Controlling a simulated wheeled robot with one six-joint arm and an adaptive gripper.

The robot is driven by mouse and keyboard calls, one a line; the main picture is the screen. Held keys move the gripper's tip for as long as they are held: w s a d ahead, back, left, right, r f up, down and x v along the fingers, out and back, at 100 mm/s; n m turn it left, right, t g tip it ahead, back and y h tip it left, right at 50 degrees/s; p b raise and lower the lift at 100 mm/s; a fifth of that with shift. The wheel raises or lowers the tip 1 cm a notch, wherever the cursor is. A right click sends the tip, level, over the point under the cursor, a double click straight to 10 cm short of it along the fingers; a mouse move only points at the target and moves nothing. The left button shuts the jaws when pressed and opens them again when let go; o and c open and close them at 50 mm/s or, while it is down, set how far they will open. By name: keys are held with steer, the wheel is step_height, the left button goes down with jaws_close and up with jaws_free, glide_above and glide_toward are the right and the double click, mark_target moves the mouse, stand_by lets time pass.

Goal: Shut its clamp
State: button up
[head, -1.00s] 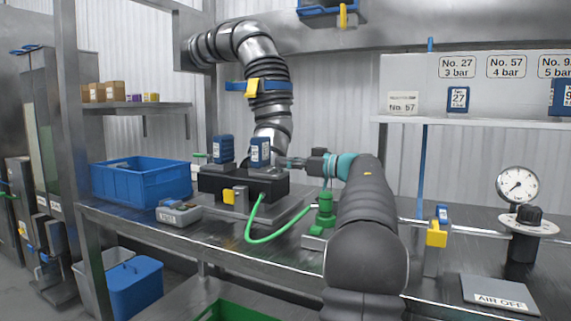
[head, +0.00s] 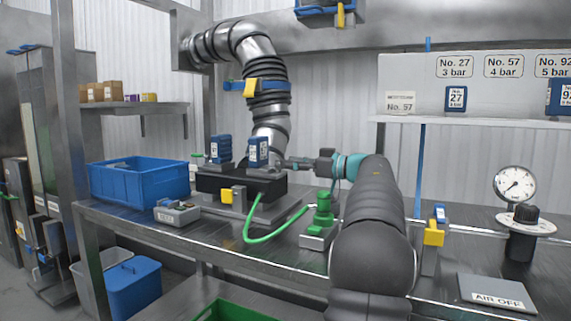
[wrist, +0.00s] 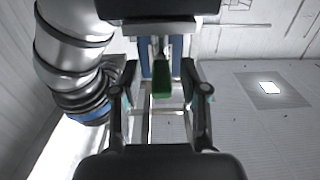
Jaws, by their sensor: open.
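My gripper (head: 284,162) is beside the right blue block (head: 259,151), which bears a white label and stands on a dark box (head: 210,185). In the wrist view my gripper (wrist: 162,102) has its fingers apart. A green lever-like part (wrist: 162,80) shows between them, with blue surfaces (wrist: 146,58) behind it. I cannot tell whether the fingers touch it. A second blue block (head: 220,147) stands on the left of the box, with a small green part (head: 200,155) at its side.
A ribbed metal duct (head: 268,110) with a blue band and yellow latch (head: 251,88) comes down behind the box. A green hose (head: 250,228) loops in front. A green fitting (head: 323,208) stands near my arm. A blue crate (head: 139,182) is at left, a gauge (head: 515,185) at right.

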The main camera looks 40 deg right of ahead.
steer(key=v, duration=0.9)
steer(key=shift+s+d, duration=0.15)
steer(key=w+a+r+m+t+h, duration=0.2)
steer(key=w+a+r+t+h, duration=0.2)
steer(key=w+a+r, duration=0.45)
steer(key=a+m+h, duration=0.5)
steer(key=a+h, duration=0.4)
steer(key=s+a+f+g+y, duration=0.2)
steer(key=s+a+f+g, duration=0.3)
steer(key=s+a+f, duration=0.4)
steer(key=s+a+f+n+g+y, duration=0.1)
steer(key=s+a+f+g+y, duration=0.1)
steer(key=s+a+f+g, duration=0.3)
steer(key=s+a+f+n+g+y, duration=0.1)
steer(key=s+a+f+g, duration=0.4)
steer(key=s+a+f, duration=0.8)
step_height(320, 180, down, 10)
steer(key=shift+s+a+f+y, duration=0.2)
steer(key=shift+a+y, duration=0.3)
steer(key=shift+a, duration=0.5)
